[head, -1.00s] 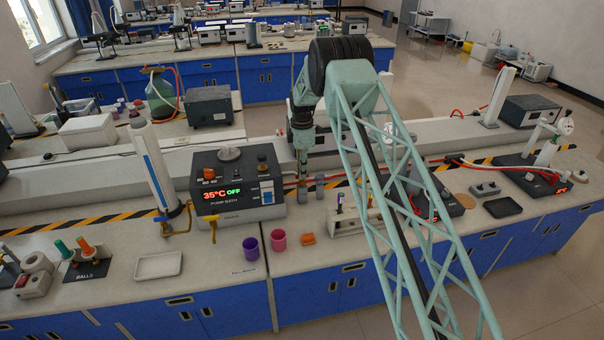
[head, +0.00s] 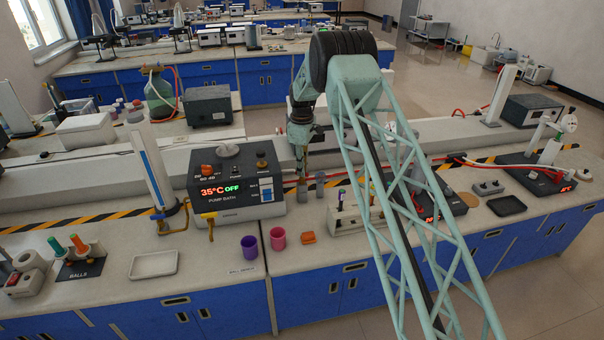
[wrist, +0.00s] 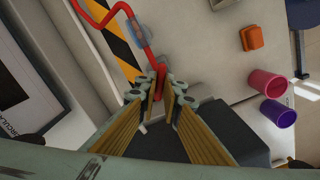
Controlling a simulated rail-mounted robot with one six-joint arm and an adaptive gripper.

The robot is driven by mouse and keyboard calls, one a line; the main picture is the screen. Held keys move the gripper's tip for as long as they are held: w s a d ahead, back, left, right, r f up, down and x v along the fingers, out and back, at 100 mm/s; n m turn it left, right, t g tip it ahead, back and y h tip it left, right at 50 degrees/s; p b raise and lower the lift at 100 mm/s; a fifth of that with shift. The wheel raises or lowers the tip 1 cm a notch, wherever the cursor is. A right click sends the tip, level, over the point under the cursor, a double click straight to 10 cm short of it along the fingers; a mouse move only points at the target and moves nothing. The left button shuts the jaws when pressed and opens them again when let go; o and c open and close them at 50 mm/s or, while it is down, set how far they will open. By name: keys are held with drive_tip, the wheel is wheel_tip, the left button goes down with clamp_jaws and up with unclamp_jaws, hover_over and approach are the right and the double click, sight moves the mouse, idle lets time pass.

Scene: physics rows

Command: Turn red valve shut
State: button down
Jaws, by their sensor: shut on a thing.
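My gripper (wrist: 160,92) points down at the bench beside the pump bath (head: 237,183). In the wrist view its fingers are close together around a narrow red part, which looks like the red valve's handle (wrist: 158,83). The fingers hide most of the handle, and I cannot tell its exact angle. In the head view my gripper (head: 301,172) stands just right of the pump bath, and the valve is too small and covered to make out.
A red hose (wrist: 138,28) runs close by the fingertips over a black and yellow strip (wrist: 112,45). A pink cup (head: 278,238), a purple cup (head: 250,247) and an orange block (head: 308,237) stand near the front. A pale tray (head: 154,264) lies to the left.

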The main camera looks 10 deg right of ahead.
drive_tip(key=m+b, duration=0.2)
drive_tip(key=m, duration=0.4)
drive_tip(key=m+b, duration=0.1)
drive_tip(key=m, duration=0.4)
idle(0.3)
drive_tip(key=shift+m, duration=0.4)
drive_tip(key=c, duration=2.8)
unclamp_jaws()
drive_tip(key=shift+r, duration=0.1)
drive_tip(key=shift+r, duration=5.9)
